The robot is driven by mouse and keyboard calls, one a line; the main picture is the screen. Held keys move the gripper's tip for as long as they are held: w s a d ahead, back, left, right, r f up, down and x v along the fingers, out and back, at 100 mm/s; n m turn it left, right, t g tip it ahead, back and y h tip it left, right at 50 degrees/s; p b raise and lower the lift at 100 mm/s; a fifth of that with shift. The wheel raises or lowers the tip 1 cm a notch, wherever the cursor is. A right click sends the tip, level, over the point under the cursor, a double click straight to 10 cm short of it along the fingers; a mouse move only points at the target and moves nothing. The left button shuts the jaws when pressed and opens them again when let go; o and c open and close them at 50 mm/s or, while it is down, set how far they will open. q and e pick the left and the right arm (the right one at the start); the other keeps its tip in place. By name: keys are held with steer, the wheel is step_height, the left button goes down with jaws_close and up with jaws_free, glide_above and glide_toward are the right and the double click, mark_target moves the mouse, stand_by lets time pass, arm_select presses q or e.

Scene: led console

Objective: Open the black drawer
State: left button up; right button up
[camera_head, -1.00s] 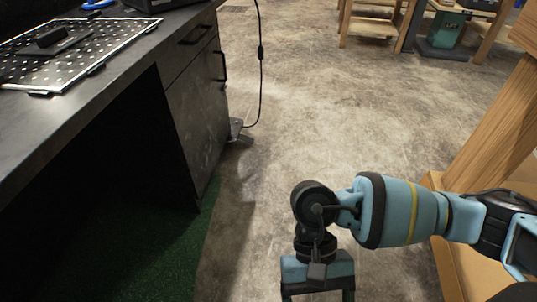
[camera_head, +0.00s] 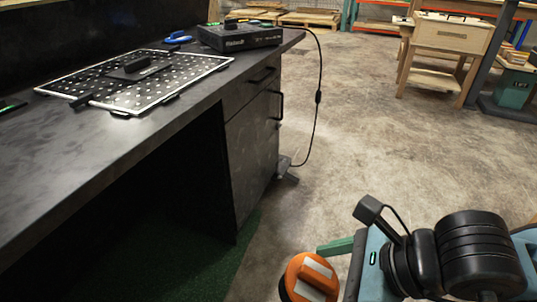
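The black drawer (camera_head: 247,92) is at the top of the dark desk's right pedestal. Its front looks flush with the pedestal, and a dark bar handle (camera_head: 263,76) is on it. Below it is a cabinet door (camera_head: 252,150) with an upright handle (camera_head: 280,105). My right gripper (camera_head: 350,262) is at the bottom right, in front of and well apart from the drawer, touching no part of the desk. My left gripper is not in view.
The desk top (camera_head: 120,150) holds a perforated metal plate (camera_head: 140,105), a black box (camera_head: 240,38) and a blue item (camera_head: 178,38). A cable (camera_head: 318,98) hangs beside the pedestal. An orange and white object (camera_head: 310,278) is beside my gripper. Bare floor lies right of the desk.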

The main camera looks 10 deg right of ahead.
steer(key=w+d+r+m+t+h+p, duration=0.1)
steer(key=d+r+m+h, duration=0.3)
steer(key=r, duration=0.4)
steer(key=w+d+r+m+t+h+p, duration=0.2)
steer(key=d+r+m+t+h+p, duration=0.1)
steer(key=d+r+m, duration=0.3)
step_height(320, 180, up, 2)
steer(key=shift+w+d+r+m+h+p, duration=0.15)
steer(key=shift+w+m+h+p, duration=0.3)
steer(key=shift+m, duration=0.65)
